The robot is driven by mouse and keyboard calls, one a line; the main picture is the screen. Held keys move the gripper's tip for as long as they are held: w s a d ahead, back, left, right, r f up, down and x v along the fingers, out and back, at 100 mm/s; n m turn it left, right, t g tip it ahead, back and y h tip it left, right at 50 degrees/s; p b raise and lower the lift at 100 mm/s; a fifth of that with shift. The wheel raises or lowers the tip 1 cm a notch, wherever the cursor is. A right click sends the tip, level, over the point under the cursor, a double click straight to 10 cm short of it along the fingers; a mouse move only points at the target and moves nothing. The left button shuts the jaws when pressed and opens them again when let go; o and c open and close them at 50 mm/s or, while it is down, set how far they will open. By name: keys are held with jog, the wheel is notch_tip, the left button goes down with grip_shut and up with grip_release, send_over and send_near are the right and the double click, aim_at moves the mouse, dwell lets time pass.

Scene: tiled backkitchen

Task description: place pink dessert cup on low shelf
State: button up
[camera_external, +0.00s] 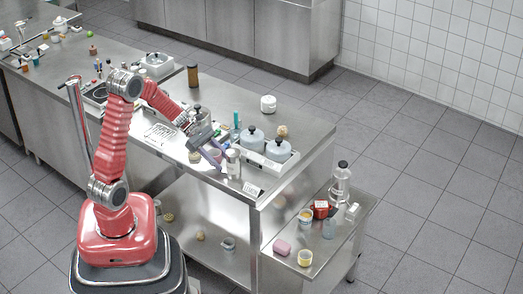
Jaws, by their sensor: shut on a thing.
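My gripper (212,146) is over the front part of the steel counter (285,98), its jaws angled down. It is shut on a small pinkish cup (214,155), which the fingers partly hide. I cannot tell whether the cup touches the counter top. A low steel shelf (338,250) stands at the counter's right end, below the counter top. It bears a pink block-like thing (282,247), a pale yellow cup (305,258), a red box (321,209) and a clear bottle (341,180). Another shelf (190,205) lies under the counter.
Close right of my gripper stand grey lidded pots (252,138) in a white holder, a teal bottle (236,120) and a white cup (232,158). A white jar (268,104) stands farther back. A mug (229,243) is on the under-counter shelf. The low shelf's front middle has some bare room.

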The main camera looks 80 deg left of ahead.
jog(key=shift+f, duration=1.05)
jog(key=shift+f, duration=0.2)
jog(key=o, duration=1.1)
jog(key=v, duration=1.4)
jog(key=shift+s+d, duration=0.15)
